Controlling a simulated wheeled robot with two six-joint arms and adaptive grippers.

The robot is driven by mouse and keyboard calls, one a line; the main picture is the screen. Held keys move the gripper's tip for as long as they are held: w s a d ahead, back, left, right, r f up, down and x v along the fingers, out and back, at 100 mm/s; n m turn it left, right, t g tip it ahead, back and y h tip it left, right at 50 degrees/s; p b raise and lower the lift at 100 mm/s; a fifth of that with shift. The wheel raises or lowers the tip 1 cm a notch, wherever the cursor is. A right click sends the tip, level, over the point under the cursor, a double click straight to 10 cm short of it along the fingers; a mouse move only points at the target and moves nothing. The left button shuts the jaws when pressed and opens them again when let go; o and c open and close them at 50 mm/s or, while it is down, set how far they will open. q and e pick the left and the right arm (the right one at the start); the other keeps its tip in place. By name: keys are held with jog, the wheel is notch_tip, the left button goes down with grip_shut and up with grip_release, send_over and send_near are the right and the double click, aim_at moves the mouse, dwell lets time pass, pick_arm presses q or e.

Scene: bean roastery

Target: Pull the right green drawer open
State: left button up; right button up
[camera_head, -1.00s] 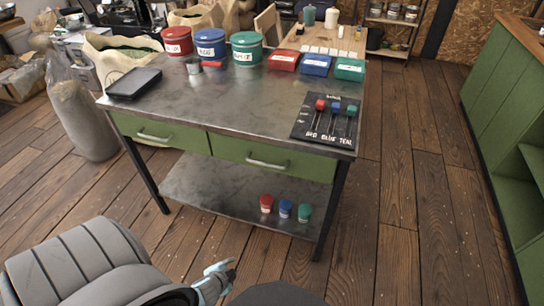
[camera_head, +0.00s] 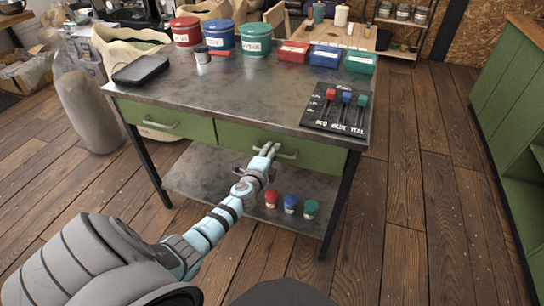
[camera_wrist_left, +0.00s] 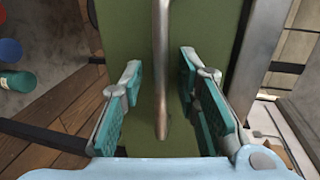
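The right green drawer (camera_head: 315,157) sits under the metal table top and looks closed, with a horizontal silver handle (camera_head: 289,155) on its front. My left gripper (camera_head: 268,147) is at the left part of that handle. In the left wrist view the gripper (camera_wrist_left: 163,90) is open. The handle bar (camera_wrist_left: 162,65) runs between its two teal-padded fingers, with a gap on each side. The green drawer front (camera_wrist_left: 180,20) lies behind the bar. My right gripper is not in view.
The left green drawer (camera_head: 165,122) is closed beside it. Red, blue and teal small jars (camera_head: 290,204) stand on the lower shelf (camera_head: 225,185). A black board (camera_head: 337,110) lies on the table top (camera_head: 255,90). A green cabinet (camera_head: 510,100) stands at the right.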

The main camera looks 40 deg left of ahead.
pick_arm(q)
jog(key=shift+w, duration=0.1)
grip_shut()
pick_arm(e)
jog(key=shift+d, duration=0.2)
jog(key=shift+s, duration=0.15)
